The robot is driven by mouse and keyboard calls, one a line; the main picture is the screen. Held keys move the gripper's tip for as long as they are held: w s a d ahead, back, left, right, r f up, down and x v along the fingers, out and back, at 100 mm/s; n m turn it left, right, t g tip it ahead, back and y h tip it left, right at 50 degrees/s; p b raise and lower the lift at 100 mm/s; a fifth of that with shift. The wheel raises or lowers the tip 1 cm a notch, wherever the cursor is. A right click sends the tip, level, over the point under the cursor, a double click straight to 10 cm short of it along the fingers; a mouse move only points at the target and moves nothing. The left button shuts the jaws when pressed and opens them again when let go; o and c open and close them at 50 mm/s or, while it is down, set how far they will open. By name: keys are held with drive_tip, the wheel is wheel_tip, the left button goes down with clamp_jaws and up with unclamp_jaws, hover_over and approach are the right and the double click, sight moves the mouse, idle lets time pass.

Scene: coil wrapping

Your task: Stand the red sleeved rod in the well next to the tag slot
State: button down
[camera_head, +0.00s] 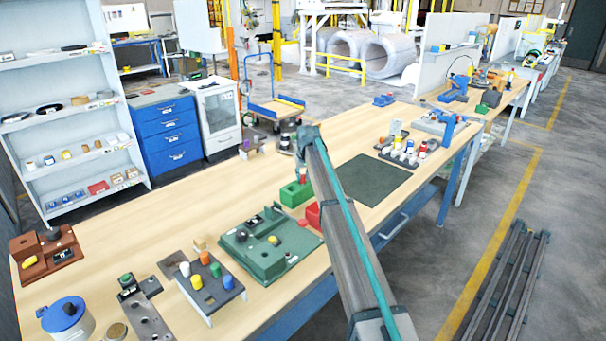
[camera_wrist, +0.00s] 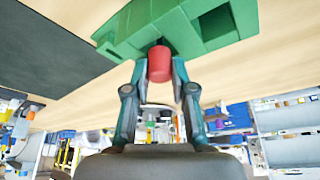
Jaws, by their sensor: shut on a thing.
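The red sleeved rod (camera_wrist: 160,64) is between the fingertips of my gripper (camera_wrist: 160,72), which is shut on its red sleeve. The rod's dark end points at the green block (camera_wrist: 135,28) and meets its outline there; I cannot tell whether it is inside the well. A square opening (camera_wrist: 214,26) shows in the green block, to the right of the rod. In the head view the rod's red sleeve (camera_head: 302,172) is just above the green block (camera_head: 296,194), and my arm hides most of the gripper. The well's mouth is hidden.
A red bin (camera_head: 314,216) stands close beside the green block. A green fixture tray (camera_head: 262,252) lies in front to the left. A dark mat (camera_head: 372,179) lies to the right, with a grey rack of small parts (camera_head: 404,152) behind it. The wooden tabletop left of the block is clear.

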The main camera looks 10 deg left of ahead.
drive_tip(key=shift+f, duration=0.15)
drive_tip(key=c, duration=1)
unclamp_jaws()
drive_tip(key=shift+o, duration=0.2)
drive_tip(key=b+v, duration=0.2)
drive_tip(key=v, duration=1)
drive_tip(key=shift+b, duration=0.4)
drive_tip(key=shift+d, duration=0.1)
